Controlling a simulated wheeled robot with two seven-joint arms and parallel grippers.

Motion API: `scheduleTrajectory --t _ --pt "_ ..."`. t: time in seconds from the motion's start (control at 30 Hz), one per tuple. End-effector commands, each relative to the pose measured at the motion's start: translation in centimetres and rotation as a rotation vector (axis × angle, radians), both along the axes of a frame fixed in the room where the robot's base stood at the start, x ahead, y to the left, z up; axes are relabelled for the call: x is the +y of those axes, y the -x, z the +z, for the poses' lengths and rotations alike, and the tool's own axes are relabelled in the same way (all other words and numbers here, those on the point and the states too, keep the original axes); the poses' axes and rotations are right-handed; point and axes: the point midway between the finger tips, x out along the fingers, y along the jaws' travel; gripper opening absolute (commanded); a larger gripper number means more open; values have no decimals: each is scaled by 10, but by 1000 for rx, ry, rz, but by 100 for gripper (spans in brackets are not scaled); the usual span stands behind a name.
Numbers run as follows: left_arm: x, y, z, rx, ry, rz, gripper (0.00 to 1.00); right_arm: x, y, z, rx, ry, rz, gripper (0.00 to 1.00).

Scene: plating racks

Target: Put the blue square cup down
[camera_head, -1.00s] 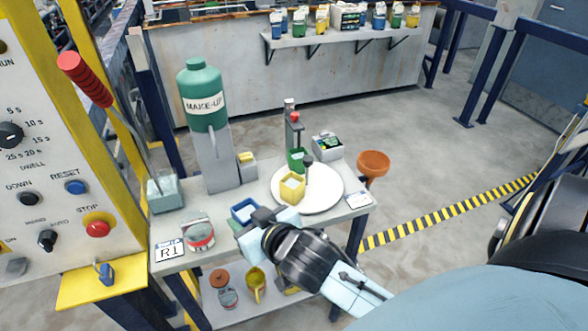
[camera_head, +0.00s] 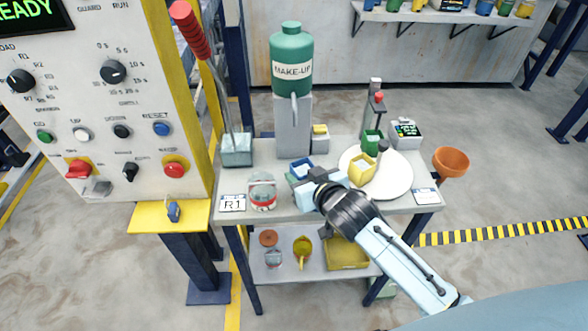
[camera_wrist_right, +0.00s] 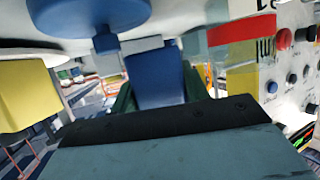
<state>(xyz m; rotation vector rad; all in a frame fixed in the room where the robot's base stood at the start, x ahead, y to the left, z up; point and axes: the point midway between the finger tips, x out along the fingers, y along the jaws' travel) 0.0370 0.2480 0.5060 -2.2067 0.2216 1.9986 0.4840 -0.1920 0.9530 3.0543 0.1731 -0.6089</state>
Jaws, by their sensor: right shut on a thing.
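The blue square cup (camera_head: 301,168) is at the grey bench's front middle, left of the white round plate. My right gripper (camera_head: 308,184) reaches it from the front right and is shut on it. The gripper hides the cup's lower part in the head view, so I cannot tell whether its base touches the bench. In the right wrist view the blue cup (camera_wrist_right: 155,80) sits between dark green finger-like parts. My left gripper is not in view.
A yellow square cup (camera_head: 361,171) and a green cup (camera_head: 371,142) are at the white plate (camera_head: 395,182). A red-and-white round tin (camera_head: 262,192) stands left of the blue cup, beside the R1 card (camera_head: 232,203). The green MAKE-UP bottle (camera_head: 292,62) stands behind.

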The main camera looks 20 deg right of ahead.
Motion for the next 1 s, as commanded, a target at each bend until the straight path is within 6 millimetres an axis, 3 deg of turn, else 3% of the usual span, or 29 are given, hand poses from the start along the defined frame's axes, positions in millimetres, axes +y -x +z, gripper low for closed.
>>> scheduleTrajectory --t 0.1,0.3,0.43,0.67,1.0 --pt "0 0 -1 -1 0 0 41 3 -28 1 -3 0 0 21" --pt "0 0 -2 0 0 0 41 6 -51 0 -1 -1 1 21" --pt "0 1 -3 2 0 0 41 7 -53 -5 0 -1 1 21" --pt "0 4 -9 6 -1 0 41 7 -52 -35 1 0 1 21" --pt "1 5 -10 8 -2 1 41 7 -52 -38 0 -1 1 21"
